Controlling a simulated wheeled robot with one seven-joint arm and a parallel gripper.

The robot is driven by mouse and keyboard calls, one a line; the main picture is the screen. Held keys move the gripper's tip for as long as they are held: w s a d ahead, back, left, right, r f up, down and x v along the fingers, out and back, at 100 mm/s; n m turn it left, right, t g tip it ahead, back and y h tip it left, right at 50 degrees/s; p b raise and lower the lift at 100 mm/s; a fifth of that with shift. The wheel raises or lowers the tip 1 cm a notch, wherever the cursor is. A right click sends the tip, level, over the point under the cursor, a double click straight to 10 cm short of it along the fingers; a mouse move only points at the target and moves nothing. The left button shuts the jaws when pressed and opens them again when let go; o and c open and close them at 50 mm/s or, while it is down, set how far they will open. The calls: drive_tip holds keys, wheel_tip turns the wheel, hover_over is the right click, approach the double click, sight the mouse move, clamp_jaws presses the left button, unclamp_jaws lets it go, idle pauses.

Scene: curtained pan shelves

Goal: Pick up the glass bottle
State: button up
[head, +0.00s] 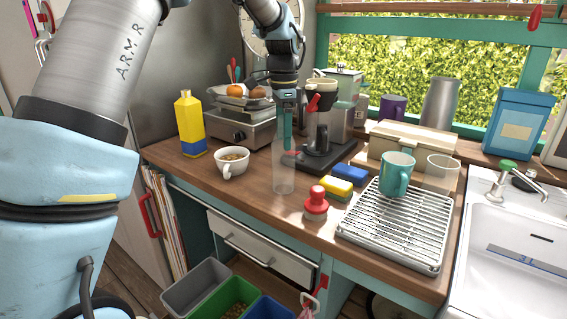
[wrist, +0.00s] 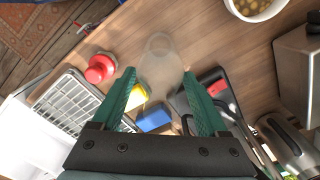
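The glass bottle (head: 284,168) is clear and see-through and stands upright on the wooden counter, between a white cup and a red-topped stamp-like object. In the wrist view the bottle (wrist: 161,64) shows just beyond my fingertips, near the middle of the gap. My gripper (head: 287,128) points down above and at the bottle's upper part. Its two green fingers (wrist: 157,72) are spread apart with nothing held between them. I cannot tell whether the bottle's neck is between the fingers.
Right of the bottle are the red object (head: 316,204), yellow sponge (head: 336,188), blue sponge (head: 350,174) and dish rack (head: 397,229) with a teal mug (head: 396,175). Left is the white cup (head: 232,162). A coffee maker (head: 322,140) stands close behind.

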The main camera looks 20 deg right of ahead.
clamp_jaws()
idle(0.4)
